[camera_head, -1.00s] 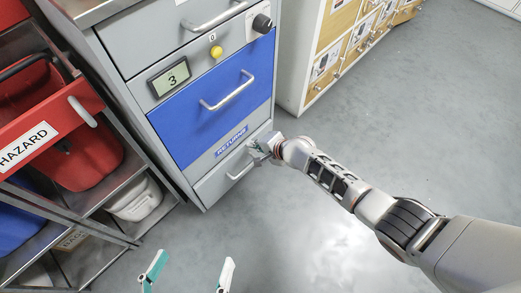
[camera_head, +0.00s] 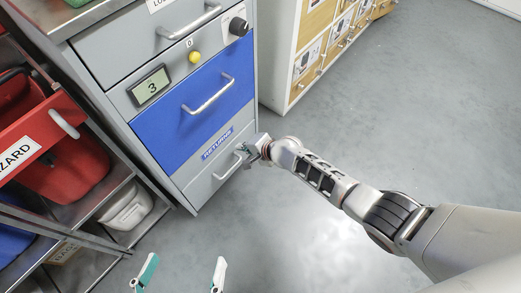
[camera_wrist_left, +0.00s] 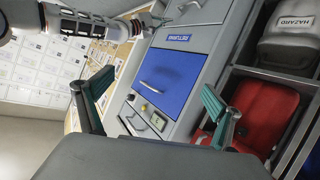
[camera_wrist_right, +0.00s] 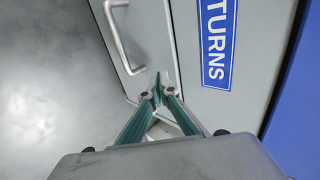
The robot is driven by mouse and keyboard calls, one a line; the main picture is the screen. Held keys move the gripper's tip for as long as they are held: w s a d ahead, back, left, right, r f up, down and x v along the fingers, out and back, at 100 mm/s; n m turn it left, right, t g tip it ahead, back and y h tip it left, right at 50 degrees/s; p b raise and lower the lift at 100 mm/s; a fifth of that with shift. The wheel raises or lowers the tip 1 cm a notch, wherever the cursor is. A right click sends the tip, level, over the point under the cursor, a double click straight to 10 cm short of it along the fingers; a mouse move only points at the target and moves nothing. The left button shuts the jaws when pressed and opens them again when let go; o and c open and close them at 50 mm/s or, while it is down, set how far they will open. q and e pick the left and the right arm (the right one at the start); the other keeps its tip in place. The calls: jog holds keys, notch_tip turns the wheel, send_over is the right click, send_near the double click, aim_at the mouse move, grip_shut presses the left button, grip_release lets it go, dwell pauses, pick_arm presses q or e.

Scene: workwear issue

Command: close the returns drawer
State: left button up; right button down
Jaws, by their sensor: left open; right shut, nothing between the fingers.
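The RETURNS label (camera_head: 217,143) is on a grey strip beneath the blue drawer front (camera_head: 195,105). Below it is a grey drawer front with a bar handle (camera_head: 228,167); it looks close to flush, but I cannot tell whether a small gap remains. My right gripper (camera_head: 250,149) is shut and empty at the right side of this lower front. In the right wrist view its fingertips (camera_wrist_right: 158,96) are together close to the front's edge, beside the handle (camera_wrist_right: 122,42); contact is unclear. My left gripper (camera_head: 182,273) is open and empty, low in the head view, away from the cabinet.
A rack with a red HAZARD bin (camera_head: 70,160) and a pale tub (camera_head: 128,206) stands left of the cabinet. A unit with wooden drawers (camera_head: 312,62) stands behind to the right. The grey floor (camera_head: 440,110) on the right is clear.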

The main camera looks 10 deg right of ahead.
pick_arm(q)
jog(key=a+m+p, duration=0.1)
jog(key=p, duration=0.1)
jog(key=s+a+f+m+g+y+p, duration=0.1)
jog(key=a+p, duration=0.1)
jog(key=a+f+m+p, duration=0.1)
jog(key=a+p, duration=0.1)
jog(key=shift+s+a+f+y, duration=0.15)
jog(key=shift+s+y, duration=0.05)
jog(key=shift+y, duration=0.2)
pick_arm(e)
jog(key=f+v, duration=0.1)
jog(key=v, duration=1)
jog(key=shift+s+d, duration=0.3)
jog(key=shift+s, duration=0.15)
jog(key=shift+r, duration=0.1)
